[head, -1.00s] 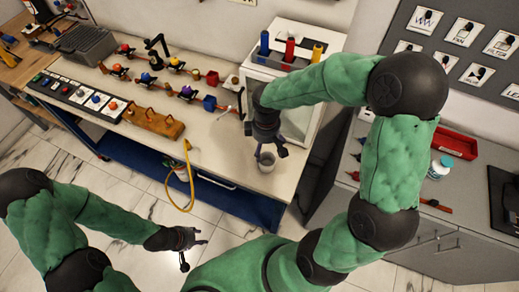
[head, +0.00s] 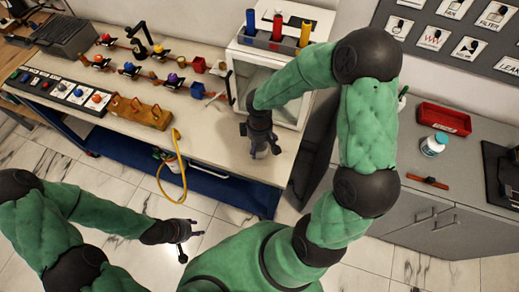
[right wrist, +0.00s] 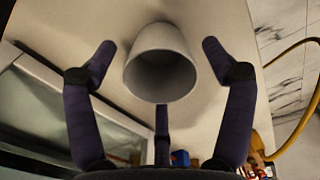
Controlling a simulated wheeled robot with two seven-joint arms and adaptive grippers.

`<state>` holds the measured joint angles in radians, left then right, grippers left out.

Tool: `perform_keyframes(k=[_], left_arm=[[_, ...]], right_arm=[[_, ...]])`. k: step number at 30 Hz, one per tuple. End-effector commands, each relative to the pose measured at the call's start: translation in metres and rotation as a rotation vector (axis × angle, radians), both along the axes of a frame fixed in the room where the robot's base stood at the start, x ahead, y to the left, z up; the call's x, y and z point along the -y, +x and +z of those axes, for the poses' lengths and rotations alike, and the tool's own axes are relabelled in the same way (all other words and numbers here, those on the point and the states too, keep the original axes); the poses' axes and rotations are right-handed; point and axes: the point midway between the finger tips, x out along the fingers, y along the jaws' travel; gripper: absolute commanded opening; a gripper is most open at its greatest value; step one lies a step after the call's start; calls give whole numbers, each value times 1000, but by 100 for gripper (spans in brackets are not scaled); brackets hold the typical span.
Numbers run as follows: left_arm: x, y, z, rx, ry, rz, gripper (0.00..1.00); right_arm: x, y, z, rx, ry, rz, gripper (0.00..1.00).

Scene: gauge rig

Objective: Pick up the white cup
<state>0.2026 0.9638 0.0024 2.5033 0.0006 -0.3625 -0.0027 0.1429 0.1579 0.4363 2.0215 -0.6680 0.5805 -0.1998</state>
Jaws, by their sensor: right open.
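The white cup (right wrist: 160,38) looks pale grey in the right wrist view, its open mouth facing the camera. It stands on the pale workbench near the front right corner; in the head view it is mostly hidden by my right gripper (head: 266,149). In the right wrist view the right gripper (right wrist: 158,48) is open, with a finger on each side of the cup and a third below it in the picture. Gaps show between the side fingers and the cup. My left gripper (head: 188,236) is low at the left, above the floor, fingers spread and empty.
A white glass-fronted cabinet (head: 270,75) stands close behind my right gripper, with colored cylinders on top. A grey counter at right holds a red bin (head: 444,118).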

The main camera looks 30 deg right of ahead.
Motion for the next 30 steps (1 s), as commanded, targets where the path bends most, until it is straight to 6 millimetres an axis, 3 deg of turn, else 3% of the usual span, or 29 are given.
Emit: perform_keyframes(k=[2,9,15,16,30], left_arm=[[0,0,-4,0,0,0,40],[0,0,-3,0,0,0,40],[0,0,-3,0,0,0,40],[0,0,-3,0,0,0,40],[0,0,1,0,0,0,40]], right_arm=[[0,0,-8,0,0,-1,83],[0,1,-8,2,0,-1,80],[0,1,-8,1,0,-1,24],[0,0,-8,1,0,-1,22],[0,1,1,1,0,-1,21]])
